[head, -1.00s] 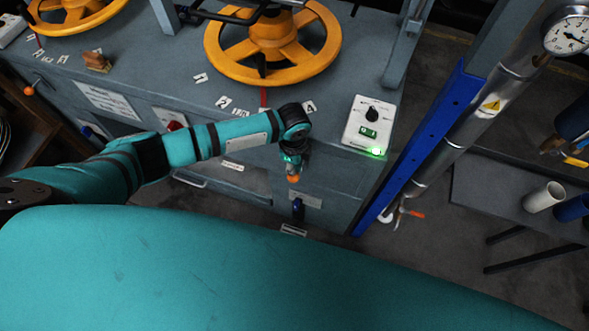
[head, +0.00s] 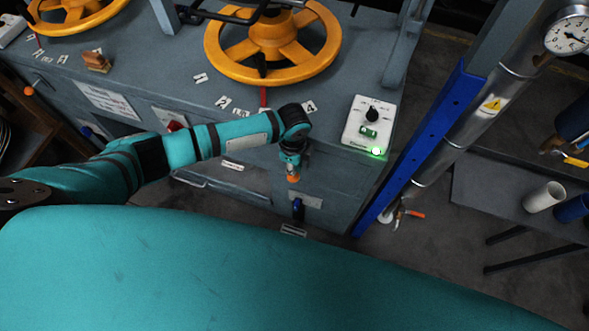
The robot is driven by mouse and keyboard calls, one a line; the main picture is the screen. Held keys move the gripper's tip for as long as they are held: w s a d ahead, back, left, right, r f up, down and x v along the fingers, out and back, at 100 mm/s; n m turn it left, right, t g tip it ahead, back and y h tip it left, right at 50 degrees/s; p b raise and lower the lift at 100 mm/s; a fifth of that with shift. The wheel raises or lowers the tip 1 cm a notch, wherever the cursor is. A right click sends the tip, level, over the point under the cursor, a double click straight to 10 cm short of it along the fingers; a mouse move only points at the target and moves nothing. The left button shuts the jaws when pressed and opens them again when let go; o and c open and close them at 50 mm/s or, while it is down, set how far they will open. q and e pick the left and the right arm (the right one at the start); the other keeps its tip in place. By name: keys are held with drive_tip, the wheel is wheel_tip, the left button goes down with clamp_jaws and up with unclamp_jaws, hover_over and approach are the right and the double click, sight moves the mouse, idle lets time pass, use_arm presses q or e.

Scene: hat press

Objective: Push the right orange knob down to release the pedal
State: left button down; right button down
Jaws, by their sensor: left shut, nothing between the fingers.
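The right orange knob (head: 293,178) shows on the front of the grey-blue press (head: 345,185), just below the end of my left arm. My left gripper (head: 291,165) is small and partly hidden by its own wrist. It is shut with nothing in it and is over the knob, at or very close to its top. I cannot tell whether they touch. The knob's lever is hidden behind the gripper. Another orange knob (head: 29,90) sticks out at the far left of the press front. The pedal cannot be made out. My right gripper is not in view.
A white control box (head: 357,133) with a black dial and a lit green lamp sits on the press top, right of my wrist. A yellow handwheel (head: 225,62) stands behind my arm. A blue upright (head: 425,145) and a steel pipe (head: 455,138) rise at the right.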

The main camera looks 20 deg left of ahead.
sight(293, 176)
use_arm(q)
drive_tip(key=shift+f+b, duration=1.65)
drive_tip(key=shift+f, duration=0.95)
drive_tip(key=shift+r, duration=0.1)
wheel_tip(293, 176, up, 8)
drive_tip(key=p, duration=0.8)
drive_tip(key=shift+r+p, duration=0.1)
drive_tip(key=shift+p, duration=0.2)
